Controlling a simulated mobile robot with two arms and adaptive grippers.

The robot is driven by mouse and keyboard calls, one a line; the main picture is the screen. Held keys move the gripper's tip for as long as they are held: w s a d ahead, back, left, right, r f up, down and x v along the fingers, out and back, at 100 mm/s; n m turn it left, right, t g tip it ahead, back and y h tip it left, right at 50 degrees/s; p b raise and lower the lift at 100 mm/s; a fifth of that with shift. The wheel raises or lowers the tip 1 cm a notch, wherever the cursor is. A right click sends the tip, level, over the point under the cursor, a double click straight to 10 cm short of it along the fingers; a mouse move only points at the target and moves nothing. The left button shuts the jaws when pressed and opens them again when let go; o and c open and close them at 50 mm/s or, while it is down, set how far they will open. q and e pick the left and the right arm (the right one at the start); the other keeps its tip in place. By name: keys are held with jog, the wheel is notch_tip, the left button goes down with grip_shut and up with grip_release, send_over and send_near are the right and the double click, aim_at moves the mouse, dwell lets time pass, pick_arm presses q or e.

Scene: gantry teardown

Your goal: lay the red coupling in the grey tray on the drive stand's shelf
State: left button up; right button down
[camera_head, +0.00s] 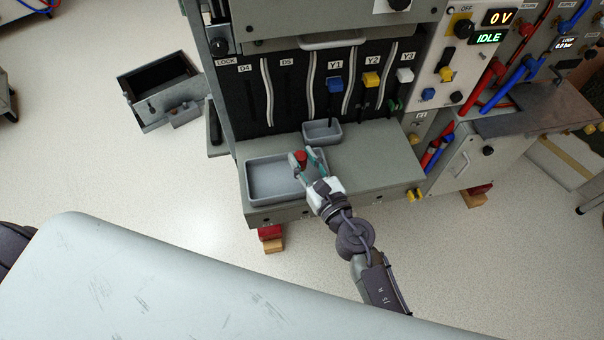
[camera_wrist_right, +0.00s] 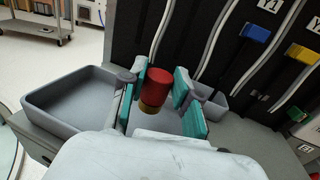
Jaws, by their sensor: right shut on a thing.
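The red coupling (camera_head: 300,157) is a short red cylinder with a brass-coloured lower end, seen close up in the right wrist view (camera_wrist_right: 158,88). My right gripper (camera_head: 307,158) is shut on it, with the coupling upright between the teal finger pads (camera_wrist_right: 160,92). In the head view they overlap the right end of the grey tray (camera_head: 249,186); their height over it is hard to tell. The tray is shallow, rectangular and looks empty where visible; its right end is partly hidden by my gripper. It is at left in the wrist view (camera_wrist_right: 40,103). My left gripper is out of view.
The tray sits on the drive stand's shelf (camera_head: 375,150). A smaller grey bin (camera_head: 322,140) stands behind, near the slotted black panel with coloured handles (camera_head: 335,85). Bare shelf lies right of my gripper. An open dark box (camera_head: 155,120) is on the floor at left.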

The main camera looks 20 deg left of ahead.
jog(key=shift+a+f, duration=0.2)
jog(key=shift+f, duration=0.15)
notch_tip(320, 180, down, 4)
jog(key=b, duration=0.3)
jog(key=shift+r, duration=0.25)
jog(key=c, duration=1.3)
grip_release()
jog(key=shift+s+b, duration=0.1)
jog(key=shift+b, duration=0.2)
jog(key=o, duration=0.5)
jog(key=shift+c, duration=0.2)
